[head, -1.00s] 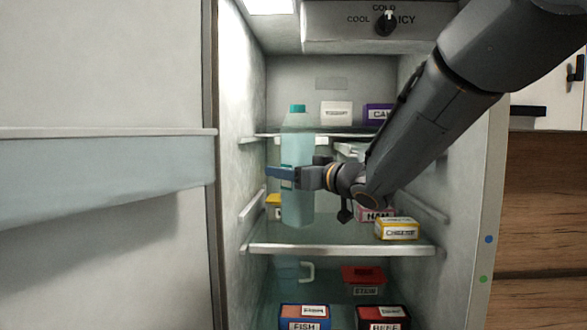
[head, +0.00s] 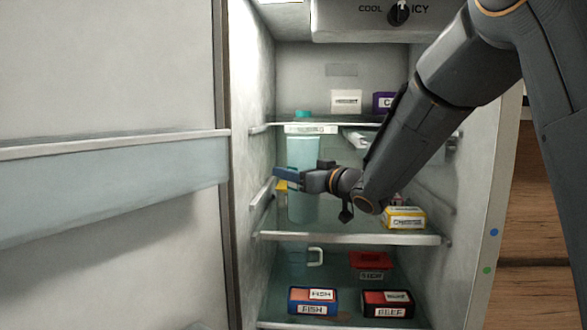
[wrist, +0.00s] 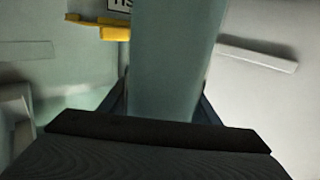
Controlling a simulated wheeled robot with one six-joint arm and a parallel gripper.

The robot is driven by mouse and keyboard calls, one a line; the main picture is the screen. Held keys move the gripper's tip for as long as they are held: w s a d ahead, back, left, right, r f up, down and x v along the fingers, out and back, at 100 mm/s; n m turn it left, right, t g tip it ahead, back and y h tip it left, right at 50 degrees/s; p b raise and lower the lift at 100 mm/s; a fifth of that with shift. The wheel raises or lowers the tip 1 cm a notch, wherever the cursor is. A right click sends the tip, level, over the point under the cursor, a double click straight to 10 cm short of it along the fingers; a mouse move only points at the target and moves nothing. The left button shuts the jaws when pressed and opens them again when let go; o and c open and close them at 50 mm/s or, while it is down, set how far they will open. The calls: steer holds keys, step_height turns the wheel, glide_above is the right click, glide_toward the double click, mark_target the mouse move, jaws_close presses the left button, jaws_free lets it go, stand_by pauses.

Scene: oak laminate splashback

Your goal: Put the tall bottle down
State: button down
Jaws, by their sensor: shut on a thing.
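The tall bottle (head: 303,190) is translucent teal with a darker teal cap. It stands upright in the left part of the fridge, above the middle glass shelf (head: 345,238). The upper shelf's front edge crosses in front of its neck. I cannot tell whether its base touches the glass. My gripper (head: 287,175) is shut on the bottle's body from the right. In the wrist view the bottle (wrist: 172,60) fills the space between the two dark fingers; its base and cap are out of that view.
A yellow cheese box (head: 404,218) sits right of the bottle on the same shelf. A yellow item (head: 281,186) shows behind it at left. The upper shelf (head: 360,124) is close overhead. Below are a jug (head: 300,260), a fish box (head: 313,301) and a beef box (head: 388,303). The open door (head: 110,180) stands left.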

steer(key=c, duration=0.6)
jaws_free()
steer(key=shift+f, duration=0.15)
steer(key=shift+c, duration=0.2)
steer(key=b+v, duration=0.4)
steer(key=v, duration=0.8)
